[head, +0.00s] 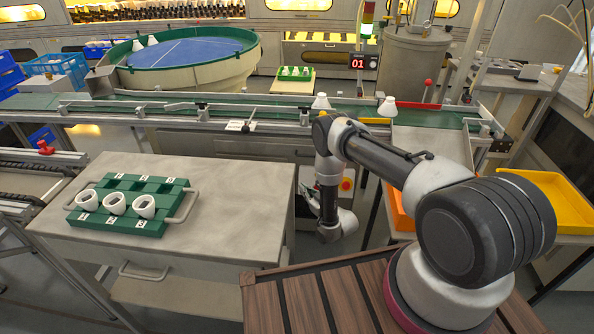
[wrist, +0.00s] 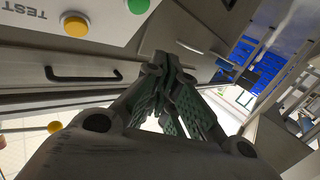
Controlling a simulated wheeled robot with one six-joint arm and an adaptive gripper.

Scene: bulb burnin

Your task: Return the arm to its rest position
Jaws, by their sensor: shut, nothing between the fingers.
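My arm is folded over the wooden slatted deck in the head view. My gripper (head: 311,197) hangs below the elbow, partly hidden by my wrist and small in the picture. In the wrist view my gripper (wrist: 168,62) shows with its green-padded fingers brought together at the tips. It is shut and holds nothing. It is apart from the green rack (head: 122,222) on the grey table to the left.
Two white bulbs (head: 388,106) stand at the conveyor (head: 270,113). A yellow bin (head: 541,194) lies right.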

